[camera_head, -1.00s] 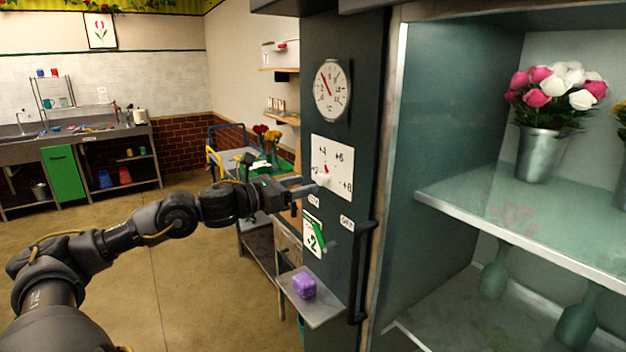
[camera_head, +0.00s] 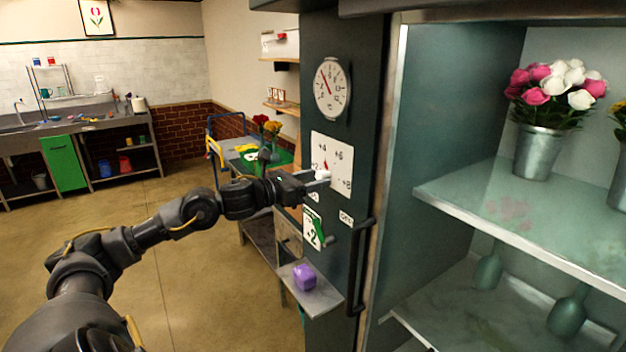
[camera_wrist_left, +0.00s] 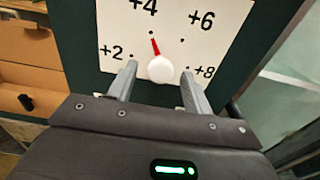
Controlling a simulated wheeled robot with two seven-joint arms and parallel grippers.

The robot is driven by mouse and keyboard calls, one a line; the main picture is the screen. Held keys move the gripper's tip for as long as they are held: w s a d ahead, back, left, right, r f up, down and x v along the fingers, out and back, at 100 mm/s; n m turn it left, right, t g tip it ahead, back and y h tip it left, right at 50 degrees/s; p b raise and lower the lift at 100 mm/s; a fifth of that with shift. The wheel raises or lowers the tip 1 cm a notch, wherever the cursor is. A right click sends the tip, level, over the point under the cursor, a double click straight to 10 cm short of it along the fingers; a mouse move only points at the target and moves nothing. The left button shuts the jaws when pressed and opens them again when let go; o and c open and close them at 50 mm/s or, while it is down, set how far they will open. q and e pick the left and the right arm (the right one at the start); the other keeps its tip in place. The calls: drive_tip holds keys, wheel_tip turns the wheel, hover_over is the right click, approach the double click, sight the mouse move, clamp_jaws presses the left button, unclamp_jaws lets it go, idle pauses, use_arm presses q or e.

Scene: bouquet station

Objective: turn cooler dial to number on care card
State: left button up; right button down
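The white dial plate (camera_head: 343,160) on the dark cooler front carries +2, +4, +6 and +8. In the left wrist view, its round white knob (camera_wrist_left: 160,69) has a red pointer (camera_wrist_left: 155,47) aimed at the dot by +4. The care card (camera_head: 313,228), white and green, hangs below the plate and reads +2. My left gripper (camera_head: 318,179) is at the dial. In the left wrist view its two fingers (camera_wrist_left: 160,84) are open, one on each side of the knob, with a gap on both sides. My right gripper is not in view.
A round gauge (camera_head: 332,88) sits above the plate. A black door handle (camera_head: 359,270) is below right. A small shelf (camera_head: 318,300) with a purple block (camera_head: 304,277) juts out below. The open cooler shelf (camera_head: 450,195) holds a flower bucket (camera_head: 537,152). A worktable with flowers stands behind my arm.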

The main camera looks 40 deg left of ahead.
use_arm(q)
drive_tip(key=c, duration=0.9)
drive_tip(key=shift+n, duration=0.3)
drive_tip(key=n+b, duration=0.2)
drive_tip(key=n, duration=0.2)
drive_tip(key=shift+n, duration=0.3)
drive_tip(key=n, duration=0.3)
drive_tip(key=shift+d+n+b, duration=0.1)
drive_tip(key=shift+n+b, duration=0.2)
drive_tip(key=shift+b, duration=0.1)
drive_tip(key=shift+n, duration=1.5)
